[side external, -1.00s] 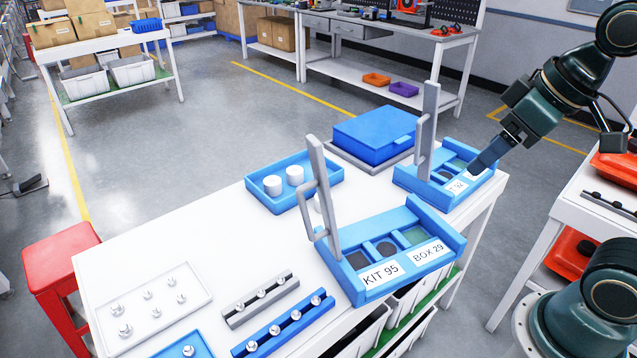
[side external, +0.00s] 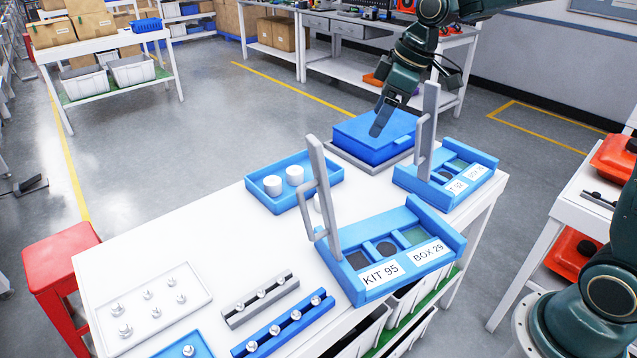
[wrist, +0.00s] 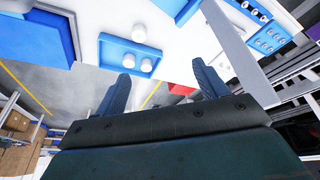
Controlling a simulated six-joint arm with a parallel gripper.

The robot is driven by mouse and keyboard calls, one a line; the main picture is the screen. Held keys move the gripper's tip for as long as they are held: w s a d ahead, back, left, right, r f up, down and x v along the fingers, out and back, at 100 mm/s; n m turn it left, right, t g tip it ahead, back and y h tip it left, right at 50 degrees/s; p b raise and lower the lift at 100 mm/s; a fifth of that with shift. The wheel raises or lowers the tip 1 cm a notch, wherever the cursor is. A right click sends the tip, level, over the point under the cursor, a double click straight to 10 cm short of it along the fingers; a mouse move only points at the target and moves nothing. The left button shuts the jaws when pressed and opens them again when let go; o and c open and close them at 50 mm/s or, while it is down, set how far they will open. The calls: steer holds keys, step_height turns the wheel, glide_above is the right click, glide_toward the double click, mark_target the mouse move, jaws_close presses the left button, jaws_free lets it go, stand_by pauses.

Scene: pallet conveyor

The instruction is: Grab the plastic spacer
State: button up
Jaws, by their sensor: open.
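Two white plastic spacers (side external: 273,185) (side external: 294,175) stand in a shallow blue tray (side external: 333,180) on the white table. A third white piece (side external: 318,203) shows partly behind the grey upright of the near kit box, just outside the tray. In the wrist view, white spacers (wrist: 146,65) show in the blue tray (wrist: 110,62), with another white piece (wrist: 139,33) at its edge. My gripper (side external: 380,122) is open and empty, above the blue lidded box and to the right of the tray. Its two fingers are apart in the wrist view (wrist: 163,88).
The blue lidded box (side external: 370,135) lies beneath my gripper. Two blue kit boxes (side external: 350,285) (side external: 450,195) with grey uprights (side external: 320,185) (side external: 428,125) stand near the tray. Grey and blue rails (side external: 260,300) with pegs lie at the front. The table left of the tray is clear.

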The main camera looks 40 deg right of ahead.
steer(key=w+d+f+n+g+y, duration=0.1)
steer(key=w+d+f+n, duration=0.1)
steer(key=w+f, duration=0.55)
steer(key=w+d+f+n+y, duration=0.1)
steer(key=w+d+f+n, duration=0.2)
steer(key=w+f, duration=0.45)
steer(key=shift+s+f+x, duration=0.1)
steer(key=shift+s+x, duration=0.25)
steer(key=shift+x, duration=1.25)
steer(key=shift+s+f+x, duration=0.1)
steer(key=shift+s+x, duration=0.25)
steer(key=shift+x, duration=1.25)
steer(key=shift+s+f+x, duration=0.1)
steer(key=shift+s+x, duration=0.25)
steer(key=shift+x, duration=1.25)
steer(key=shift+x, duration=2.55)
steer(key=shift+s, duration=0.1)
steer(key=c, duration=1.1)
